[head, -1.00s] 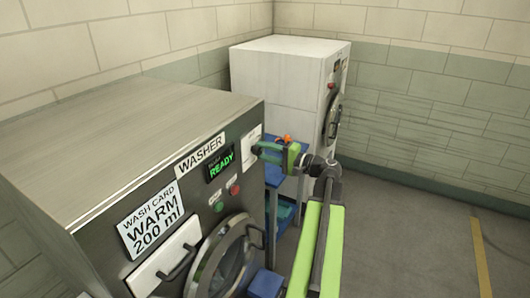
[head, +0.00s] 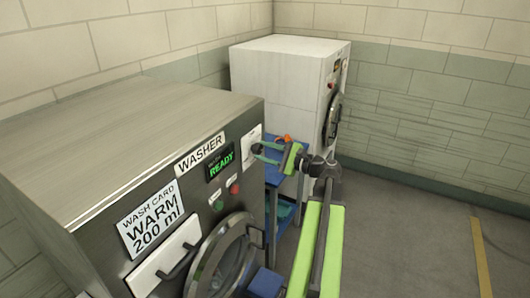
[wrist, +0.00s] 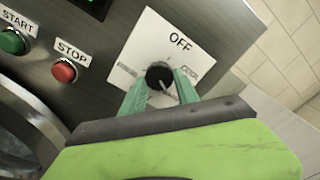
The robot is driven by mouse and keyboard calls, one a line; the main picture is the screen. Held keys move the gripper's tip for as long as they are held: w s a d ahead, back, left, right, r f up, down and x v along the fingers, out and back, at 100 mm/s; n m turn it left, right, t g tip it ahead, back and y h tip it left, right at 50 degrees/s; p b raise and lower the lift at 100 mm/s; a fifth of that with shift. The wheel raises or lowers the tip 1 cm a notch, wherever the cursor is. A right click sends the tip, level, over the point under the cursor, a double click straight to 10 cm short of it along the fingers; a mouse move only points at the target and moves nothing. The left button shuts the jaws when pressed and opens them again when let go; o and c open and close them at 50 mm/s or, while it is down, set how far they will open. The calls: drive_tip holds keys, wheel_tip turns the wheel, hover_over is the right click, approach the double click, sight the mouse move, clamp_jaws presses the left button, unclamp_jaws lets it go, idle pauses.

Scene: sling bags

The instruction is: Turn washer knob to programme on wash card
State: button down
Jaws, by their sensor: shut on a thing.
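The washer (head: 120,130) stands at the left in the head view. Its wash card (head: 150,220) reads WARM 200 ml and its display (head: 221,162) reads READY. In the wrist view the black knob (wrist: 159,75) sits on a white dial plate (wrist: 150,38) with OFF printed at the top; the smaller side labels are too blurred to read. A pale line shows at the knob's lower right; I cannot tell whether it is the pointer. My gripper (wrist: 160,84) is shut on the knob, one green finger on each side. It also shows at the washer's front in the head view (head: 262,153).
Beside the dial are the green START button (wrist: 12,41) and red STOP button (wrist: 64,71). The round door (head: 222,262) and a white drawer (head: 165,262) lie lower on the front. A blue cart (head: 272,176) and a white machine (head: 280,80) stand behind. The floor at right is clear.

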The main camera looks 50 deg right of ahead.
drive_tip(key=shift+m, duration=0.3)
drive_tip(key=c, duration=0.9)
unclamp_jaws()
drive_tip(key=v, duration=1.7)
drive_tip(key=shift+s, duration=0.25)
drive_tip(key=shift+f, duration=0.1)
